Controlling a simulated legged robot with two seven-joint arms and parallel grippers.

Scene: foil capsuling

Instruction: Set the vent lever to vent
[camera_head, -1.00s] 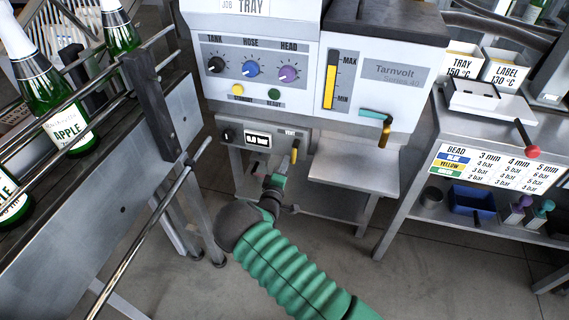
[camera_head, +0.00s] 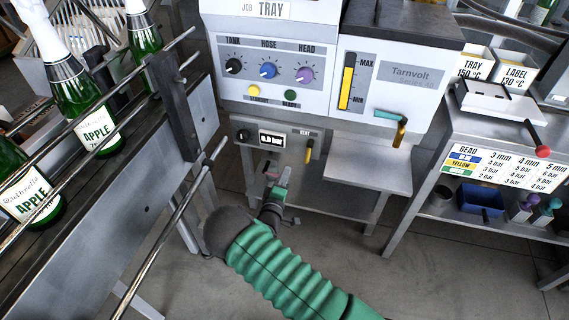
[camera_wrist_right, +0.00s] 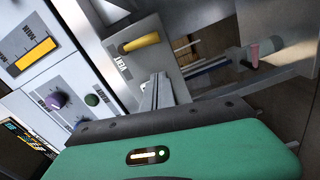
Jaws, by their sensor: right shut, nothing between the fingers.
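The vent lever (camera_head: 309,152) is a yellow handle under the VENT label, at the right end of the panel with the 0.0 bar display (camera_head: 272,140). In the head view it hangs downward. In the right wrist view the yellow lever (camera_wrist_right: 140,42) shows beyond the fingertips, with clear space between. My right gripper (camera_head: 283,176) is shut and empty, below and a little left of the lever in the head view. Its closed fingers (camera_wrist_right: 157,92) show in the right wrist view, apart from the lever. My left gripper is out of view.
Knobs (camera_head: 268,70) sit above the panel. A bottle conveyor with rails (camera_head: 160,205) stands at left. A side table (camera_head: 470,125) stands at right.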

